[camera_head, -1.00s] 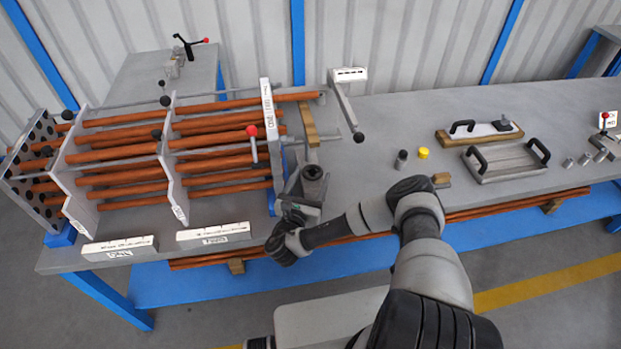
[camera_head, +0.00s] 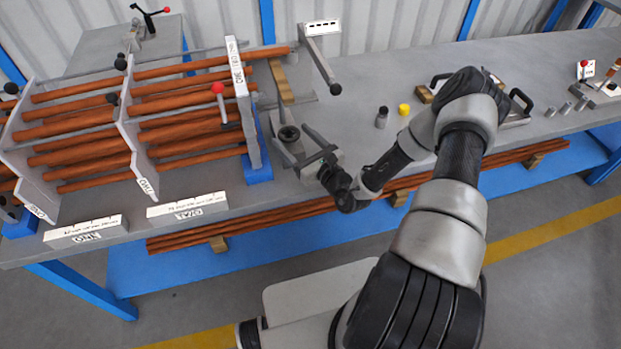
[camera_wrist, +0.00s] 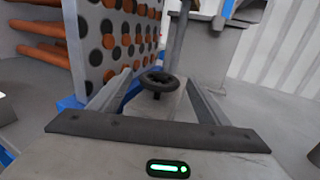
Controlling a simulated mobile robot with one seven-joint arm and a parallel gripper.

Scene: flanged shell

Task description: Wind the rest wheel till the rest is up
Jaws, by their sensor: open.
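A small dark handwheel (camera_head: 288,133) stands low beside the right end plate (camera_head: 243,105) of the tube bundle. It also shows in the wrist view (camera_wrist: 158,82), a round dark wheel on a short stem. My gripper (camera_head: 290,128) is open, with one finger on each side of the wheel; the wrist view shows a gap between wheel and fingers. A wooden bar (camera_head: 281,82) lies behind the wheel, under the sticking-out end of one copper-coloured tube (camera_head: 215,62). I cannot tell for sure which part is the rest.
A crank arm with a black knob (camera_head: 322,62) stands behind and right of the wheel. A dark cylinder (camera_head: 381,118) and yellow cap (camera_head: 404,109) stand right on the grey bench (camera_head: 350,100).

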